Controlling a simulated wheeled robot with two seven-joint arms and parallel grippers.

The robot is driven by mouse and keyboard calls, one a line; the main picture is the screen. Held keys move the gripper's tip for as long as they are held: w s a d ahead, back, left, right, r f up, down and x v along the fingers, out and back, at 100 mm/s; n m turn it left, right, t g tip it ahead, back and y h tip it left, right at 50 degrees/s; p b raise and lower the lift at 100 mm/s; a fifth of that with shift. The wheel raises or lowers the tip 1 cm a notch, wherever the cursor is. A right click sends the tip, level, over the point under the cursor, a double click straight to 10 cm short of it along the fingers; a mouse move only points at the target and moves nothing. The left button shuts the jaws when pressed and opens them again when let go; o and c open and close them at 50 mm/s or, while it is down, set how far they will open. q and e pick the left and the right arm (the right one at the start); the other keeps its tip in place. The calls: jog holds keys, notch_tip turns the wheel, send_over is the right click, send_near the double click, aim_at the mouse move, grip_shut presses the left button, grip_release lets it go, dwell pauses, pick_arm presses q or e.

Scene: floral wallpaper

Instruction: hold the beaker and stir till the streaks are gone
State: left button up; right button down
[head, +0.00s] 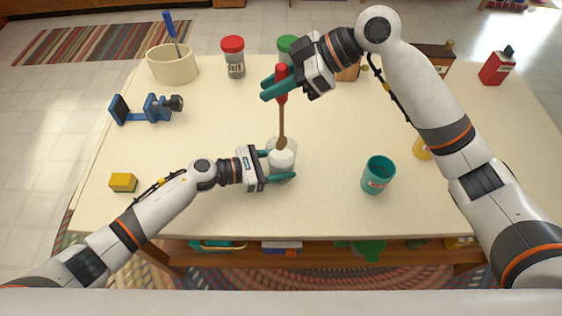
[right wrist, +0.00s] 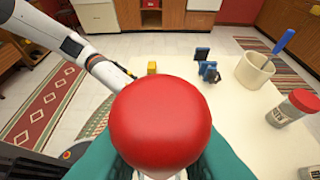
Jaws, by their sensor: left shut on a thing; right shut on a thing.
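A clear beaker (head: 282,161) with white contents stands near the middle of the table. My left gripper (head: 282,167) is shut on the beaker from the left, with teal fingers around its sides. A stirring tool with a red handle (head: 281,90) and brown shaft (head: 282,122) stands nearly upright, its lower end in the beaker. My right gripper (head: 275,88) is shut on the red handle above the beaker. In the right wrist view the rounded red handle top (right wrist: 162,122) fills the middle and hides the beaker. I cannot make out streaks at this size.
A teal cup (head: 378,176) stands right of the beaker. A yellow block (head: 123,182) and blue clamp (head: 150,108) lie left. A cream crock (head: 172,66), red-lidded jar (head: 234,58), green-lidded jar (head: 287,46) and red can (head: 496,67) stand at the back.

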aim_at(280, 66)
jog(key=shift+r, duration=1.8)
pick_arm(q)
jog(key=o, duration=1)
jog(key=shift+o, duration=0.2)
jog(key=v, duration=1.2)
jog(key=shift+r, duration=0.1)
